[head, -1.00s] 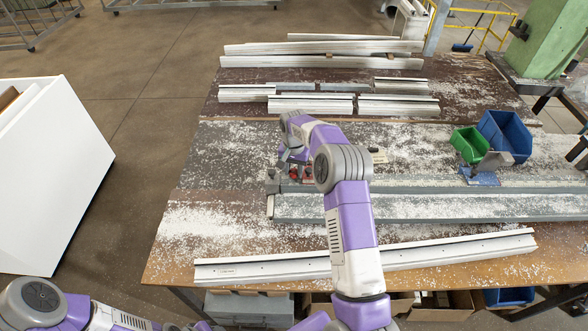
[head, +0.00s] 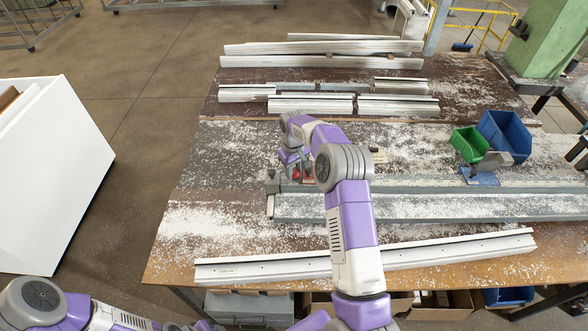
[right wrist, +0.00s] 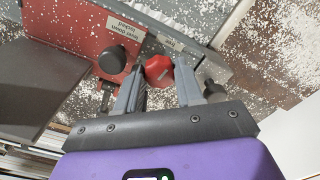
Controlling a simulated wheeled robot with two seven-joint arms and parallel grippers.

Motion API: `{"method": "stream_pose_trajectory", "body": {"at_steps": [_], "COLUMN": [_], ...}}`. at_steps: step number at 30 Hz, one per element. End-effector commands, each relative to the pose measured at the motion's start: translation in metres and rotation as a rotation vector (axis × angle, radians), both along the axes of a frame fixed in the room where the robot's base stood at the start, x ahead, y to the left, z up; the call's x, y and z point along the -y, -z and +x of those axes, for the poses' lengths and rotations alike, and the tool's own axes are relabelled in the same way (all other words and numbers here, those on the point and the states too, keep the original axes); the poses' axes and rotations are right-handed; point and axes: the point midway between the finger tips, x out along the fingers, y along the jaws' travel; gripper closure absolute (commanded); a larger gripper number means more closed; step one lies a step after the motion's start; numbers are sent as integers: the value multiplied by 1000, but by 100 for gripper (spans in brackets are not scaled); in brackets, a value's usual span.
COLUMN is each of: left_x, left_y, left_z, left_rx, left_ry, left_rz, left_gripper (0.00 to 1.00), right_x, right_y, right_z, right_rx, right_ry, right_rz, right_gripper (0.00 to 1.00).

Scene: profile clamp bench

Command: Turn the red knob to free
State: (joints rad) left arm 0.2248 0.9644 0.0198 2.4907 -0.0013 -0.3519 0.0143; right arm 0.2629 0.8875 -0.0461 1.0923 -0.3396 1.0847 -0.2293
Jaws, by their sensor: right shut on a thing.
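The red knob (right wrist: 159,71) shows in the right wrist view between the two fingers of my right gripper (right wrist: 161,82), which is shut on it. A pale line marks the knob's face. A small label, partly readable as "free", sits just above it. In the head view the knob (head: 296,174) is a small red spot, partly covered by my right gripper (head: 294,164) and arm. The knob belongs to a clamp with a red plate (right wrist: 85,45) bearing white labels. My left arm shows at the lower left of the head view, but its gripper is not visible.
Black round knobs (right wrist: 112,59) stand beside the red knob. Long metal profiles (head: 370,257) lie on the chip-strewn bench (head: 215,222). A green bin (head: 468,145) and a blue bin (head: 504,135) stand at the right. A white cabinet (head: 50,170) is at the left.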

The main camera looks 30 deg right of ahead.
Motion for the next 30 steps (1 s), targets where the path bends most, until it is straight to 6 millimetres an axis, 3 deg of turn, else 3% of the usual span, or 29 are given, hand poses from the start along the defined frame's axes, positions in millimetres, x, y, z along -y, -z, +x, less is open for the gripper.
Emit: {"method": "stream_pose_trajectory", "body": {"at_steps": [10, 26, 27, 30], "left_x": [0, 0, 0, 0], "left_y": [-1, -1, -1, -1], "left_z": [0, 0, 0, 0], "left_rx": [0, 0, 0, 0], "left_ry": [0, 0, 0, 0], "left_rz": [0, 0, 0, 0], "left_gripper": [57, 57, 57, 57], "right_x": [0, 1, 0, 0], "right_y": [-2, -2, -2, -1], "right_z": [1, 2, 2, 1], "right_rx": [6, 6, 6, 5], "right_ry": [-130, -148, -148, -148], "right_rz": [-2, -2, -2, -1], "right_gripper": [94, 94, 57, 42]}}
